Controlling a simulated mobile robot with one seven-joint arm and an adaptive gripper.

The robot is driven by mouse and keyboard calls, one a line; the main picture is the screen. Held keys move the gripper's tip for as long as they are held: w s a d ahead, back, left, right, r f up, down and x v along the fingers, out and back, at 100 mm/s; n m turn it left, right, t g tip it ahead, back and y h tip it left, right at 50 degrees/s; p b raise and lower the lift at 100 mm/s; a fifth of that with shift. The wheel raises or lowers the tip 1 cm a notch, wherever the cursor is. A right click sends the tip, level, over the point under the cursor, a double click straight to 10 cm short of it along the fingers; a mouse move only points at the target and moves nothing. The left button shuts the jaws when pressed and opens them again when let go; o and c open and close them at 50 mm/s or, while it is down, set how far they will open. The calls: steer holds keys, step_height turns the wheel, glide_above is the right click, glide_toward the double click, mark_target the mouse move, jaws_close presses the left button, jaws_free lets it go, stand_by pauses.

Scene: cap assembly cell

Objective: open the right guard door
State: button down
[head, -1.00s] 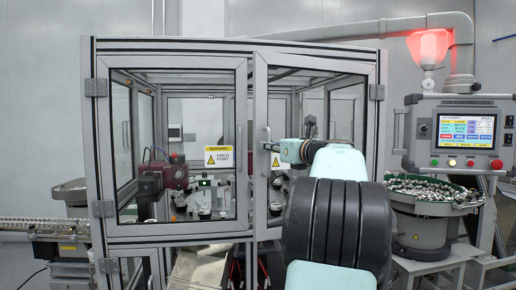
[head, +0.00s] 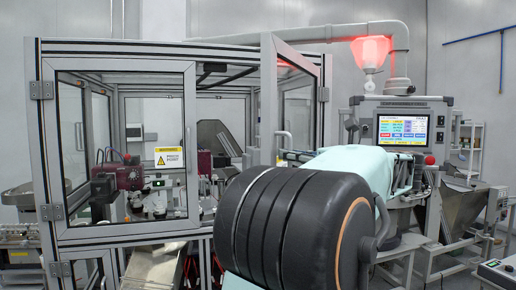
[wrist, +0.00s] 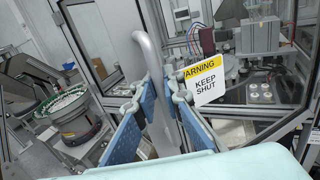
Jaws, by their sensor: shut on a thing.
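The right guard door (head: 269,110) is a grey-framed clear panel. In the head view it stands swung out towards me from its hinges on the right, leaving a gap beside the left door (head: 190,110). In the head view my arm hides most of the gripper and the door's lower part. A yellow-and-white warning sign (wrist: 204,80) shows beside the handle.
The left door is shut and carries a pinch-point sign (head: 169,157). A control panel with a lit screen (head: 402,128) stands close on the right of my arm. A bowl of parts (wrist: 68,112) shows in the wrist view.

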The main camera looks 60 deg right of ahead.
steer(key=shift+s+d+f+p, duration=0.1)
steer(key=shift+s+d+p, duration=0.1)
steer(key=shift+s, duration=0.75)
steer(key=shift+s+d+p, duration=0.1)
steer(key=shift+s+p, duration=0.1)
steer(key=shift+s, duration=0.7)
steer(key=c, duration=2.1)
jaws_free()
steer(key=shift+a, duration=0.1)
steer(key=v, duration=1.2)
